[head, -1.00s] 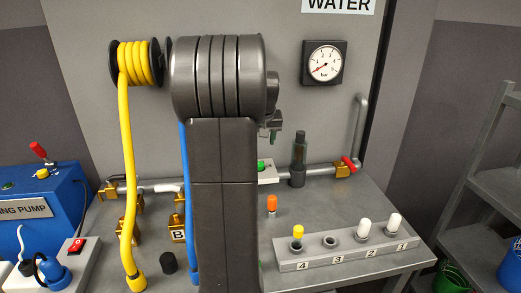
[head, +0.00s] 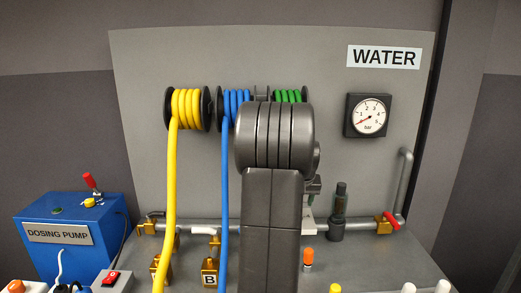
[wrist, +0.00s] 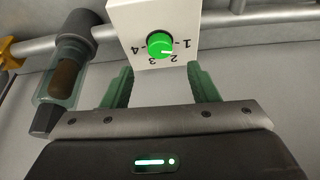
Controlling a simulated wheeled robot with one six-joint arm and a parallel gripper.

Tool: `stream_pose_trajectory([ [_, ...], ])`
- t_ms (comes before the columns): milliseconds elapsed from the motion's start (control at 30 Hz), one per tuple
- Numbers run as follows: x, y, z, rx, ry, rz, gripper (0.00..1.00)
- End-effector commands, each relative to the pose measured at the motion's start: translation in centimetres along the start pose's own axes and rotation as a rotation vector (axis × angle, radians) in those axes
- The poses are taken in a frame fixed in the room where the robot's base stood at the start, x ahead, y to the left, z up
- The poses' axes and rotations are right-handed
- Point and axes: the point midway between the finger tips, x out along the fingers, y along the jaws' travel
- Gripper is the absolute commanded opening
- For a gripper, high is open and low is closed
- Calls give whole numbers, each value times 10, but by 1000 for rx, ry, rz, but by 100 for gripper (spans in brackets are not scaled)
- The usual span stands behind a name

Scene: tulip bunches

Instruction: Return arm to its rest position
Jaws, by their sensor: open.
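My gripper (wrist: 162,88) is open in the wrist view, its two green fingers apart with nothing held between them. A white box with a green knob (wrist: 160,44) lies just beyond the fingertips. The knob's pointer is near the 2, on a dial marked 1 to 4. I cannot tell whether the fingers touch the box. In the head view my dark arm stands upright in the middle and hides most of the gripper and the box.
Yellow (head: 171,200) and blue (head: 225,180) hoses hang from reels left of my arm. A metal pipe with a red-handled valve (head: 390,221) runs along the bench. The blue dosing pump (head: 68,238) is at left.

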Motion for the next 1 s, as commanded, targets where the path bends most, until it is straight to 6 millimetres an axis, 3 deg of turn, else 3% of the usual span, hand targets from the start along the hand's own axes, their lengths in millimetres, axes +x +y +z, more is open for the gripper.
stream_pose_trajectory([
  [200,44,0,1,0,-3,-1,54],
  [400,70,0,1,0,-2,0,54],
  [1000,68,0,0,31,-1,13,54],
])
